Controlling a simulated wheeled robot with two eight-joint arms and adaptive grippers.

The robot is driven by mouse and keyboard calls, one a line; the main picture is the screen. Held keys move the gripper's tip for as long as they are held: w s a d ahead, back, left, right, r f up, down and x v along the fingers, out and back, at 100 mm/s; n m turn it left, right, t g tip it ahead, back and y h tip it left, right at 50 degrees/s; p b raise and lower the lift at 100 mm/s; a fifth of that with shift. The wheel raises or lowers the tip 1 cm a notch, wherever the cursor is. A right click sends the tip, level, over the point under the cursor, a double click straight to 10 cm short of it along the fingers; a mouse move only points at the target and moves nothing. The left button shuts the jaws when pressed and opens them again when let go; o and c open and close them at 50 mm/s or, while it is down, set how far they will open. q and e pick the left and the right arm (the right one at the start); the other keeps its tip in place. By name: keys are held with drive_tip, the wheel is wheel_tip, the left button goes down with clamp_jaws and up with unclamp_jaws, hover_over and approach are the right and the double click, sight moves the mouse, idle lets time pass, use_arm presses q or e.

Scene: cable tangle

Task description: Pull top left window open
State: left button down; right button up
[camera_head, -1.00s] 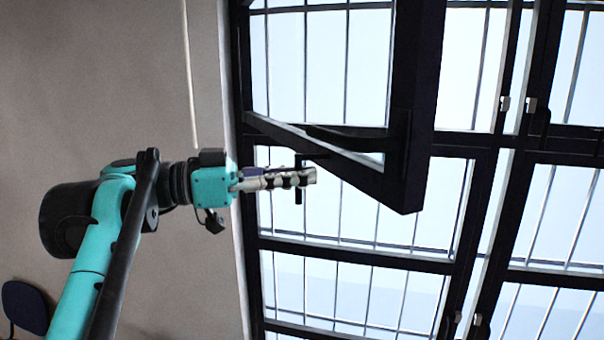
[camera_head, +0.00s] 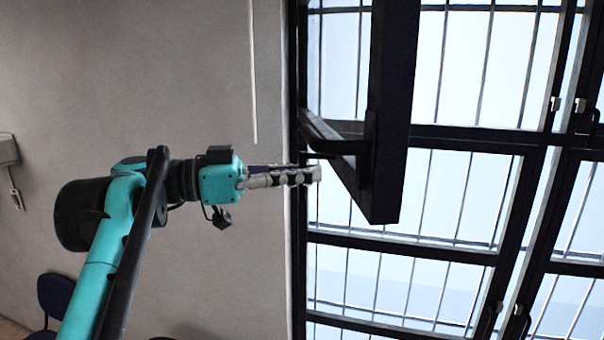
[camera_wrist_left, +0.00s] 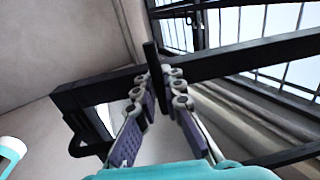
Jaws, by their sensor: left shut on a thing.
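The top left window (camera_head: 393,110) is a dark-framed sash that stands swung out from the wall, seen nearly edge-on in the head view. Its dark frame bar also crosses the left wrist view (camera_wrist_left: 238,62). My left gripper (camera_head: 312,174) is at the window's lower left side in the head view. In the left wrist view its fingers (camera_wrist_left: 162,80) are closed around a dark upright bar (camera_wrist_left: 150,60), which looks like the window's handle. The fingers partly hide this bar. My right gripper is not in view.
Fixed dark window frames (camera_head: 420,248) with thin bars behind the glass fill the right side. A plain grey wall (camera_head: 150,70) lies to the left. A dark chair (camera_head: 55,295) stands at the lower left. A small grey box (camera_head: 8,150) is on the wall.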

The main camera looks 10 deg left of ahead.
use_arm(q)
drive_tip(key=c, duration=1.6)
unclamp_jaws()
drive_tip(key=shift+d, duration=0.1)
drive_tip(key=v, duration=1.2)
